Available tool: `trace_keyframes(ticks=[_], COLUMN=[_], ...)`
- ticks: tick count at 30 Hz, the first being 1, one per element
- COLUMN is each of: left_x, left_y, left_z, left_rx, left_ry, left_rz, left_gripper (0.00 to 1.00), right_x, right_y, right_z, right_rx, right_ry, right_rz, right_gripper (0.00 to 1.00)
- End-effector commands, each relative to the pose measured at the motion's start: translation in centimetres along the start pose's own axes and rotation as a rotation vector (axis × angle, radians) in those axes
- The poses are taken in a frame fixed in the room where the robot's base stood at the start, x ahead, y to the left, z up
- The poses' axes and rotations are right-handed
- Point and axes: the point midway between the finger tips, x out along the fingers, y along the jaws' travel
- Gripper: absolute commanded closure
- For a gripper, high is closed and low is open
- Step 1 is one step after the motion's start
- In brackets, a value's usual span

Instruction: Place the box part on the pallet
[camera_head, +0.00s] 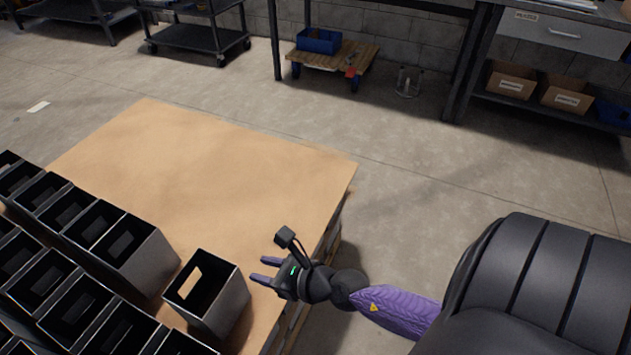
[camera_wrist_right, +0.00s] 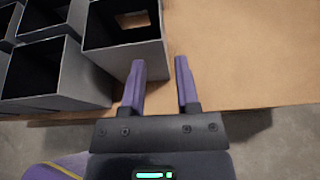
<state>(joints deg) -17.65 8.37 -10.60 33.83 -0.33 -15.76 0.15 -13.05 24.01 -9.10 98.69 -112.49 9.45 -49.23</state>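Several dark grey, open-topped box parts stand upright in rows on the left of the pallet's tan top (camera_head: 210,160). One box part (camera_head: 225,306) stands at the near right end of the group, close to my right gripper. My right gripper (camera_head: 260,271) is open and empty, just right of that box part. In the right wrist view the two purple fingers (camera_wrist_right: 160,72) are spread apart. The left finger is beside or against the box part's lower right edge (camera_wrist_right: 128,60); contact is unclear. The right finger is over bare board. My left gripper is not in view.
The back and middle of the pallet top are bare. Grey floor lies beyond its right edge. Farther off stand a dark cart (camera_head: 195,35), a low wooden dolly (camera_head: 338,58) with a blue bin (camera_head: 319,40), and a workbench with cardboard boxes (camera_head: 510,84).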

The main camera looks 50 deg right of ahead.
Motion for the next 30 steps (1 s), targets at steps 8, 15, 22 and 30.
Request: trace_keyframes(ticks=[8, 15, 22, 30], left_x=[0.0, 0.0, 0.0, 0.0], left_y=[0.2, 0.2, 0.2, 0.0], left_z=[0.6, 0.7, 0.4, -0.3], left_rx=[0.001, 0.001, 0.0, -0.001], left_ry=[-0.01, -0.012, -0.006, 0.005], left_rz=[0.003, 0.004, 0.003, 0.0], left_gripper=[1.0, 1.0, 1.0, 1.0], right_x=[-7.2, -23.2, -26.3, -26.2], right_y=[-1.3, 6.1, 8.1, 8.0], right_z=[-22.2, -36.6, -37.8, -37.8], right_rx=[1.583, 2.44, -2.407, -2.415], right_ry=[0.197, -0.066, 0.18, 0.177], right_rz=[-0.641, -1.756, 1.909, 1.908], right_gripper=[0.6, 0.6, 0.6, 0.6])
